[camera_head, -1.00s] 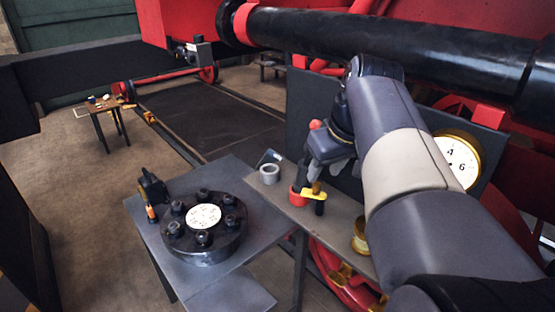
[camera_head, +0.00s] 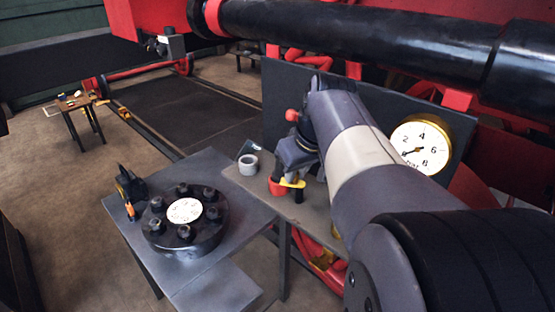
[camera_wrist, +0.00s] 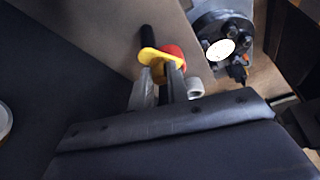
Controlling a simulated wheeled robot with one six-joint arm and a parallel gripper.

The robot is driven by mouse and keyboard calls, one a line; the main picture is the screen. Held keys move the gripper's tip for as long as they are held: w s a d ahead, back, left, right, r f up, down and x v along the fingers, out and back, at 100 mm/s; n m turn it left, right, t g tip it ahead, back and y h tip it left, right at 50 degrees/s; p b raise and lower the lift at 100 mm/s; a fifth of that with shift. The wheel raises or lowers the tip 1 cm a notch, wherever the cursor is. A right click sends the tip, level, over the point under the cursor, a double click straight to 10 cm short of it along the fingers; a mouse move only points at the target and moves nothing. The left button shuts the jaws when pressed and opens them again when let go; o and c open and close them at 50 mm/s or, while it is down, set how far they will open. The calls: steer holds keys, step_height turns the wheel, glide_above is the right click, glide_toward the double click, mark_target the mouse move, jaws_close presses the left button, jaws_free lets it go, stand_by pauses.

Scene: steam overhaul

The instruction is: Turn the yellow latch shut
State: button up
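The yellow latch (camera_head: 293,184) is a small flat piece beside a red round part (camera_head: 276,187), at the edge of a grey shelf. In the wrist view the yellow latch (camera_wrist: 158,56) lies just beyond the fingertips, with the red part (camera_wrist: 176,53) to its right and a black rod (camera_wrist: 148,38) above it. My gripper (camera_wrist: 158,72) has its two grey fingers apart, with a gap between them. I cannot tell whether they touch the latch. In the head view my gripper (camera_head: 287,171) is just above the latch, its fingertips partly hidden.
A grey ring (camera_head: 248,165) stands on the shelf (camera_head: 247,183) left of the latch. A table (camera_head: 215,165) holds a black bolted flange (camera_head: 185,240). A dial gauge (camera_head: 420,142) is on a dark panel to the right.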

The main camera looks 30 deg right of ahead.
jaws_close()
steer(key=shift+w+m+h, duration=0.1)
steer(key=shift+m+h, duration=0.45)
steer(key=shift+m, duration=0.85)
steer(key=shift+w+m+h, duration=0.1)
steer(key=shift+m+h, duration=0.45)
steer(key=shift+m, duration=0.85)
steer(key=shift+d, duration=0.1)
steer(key=o, duration=0.6)
jaws_free()
steer(key=shift+r, duration=0.15)
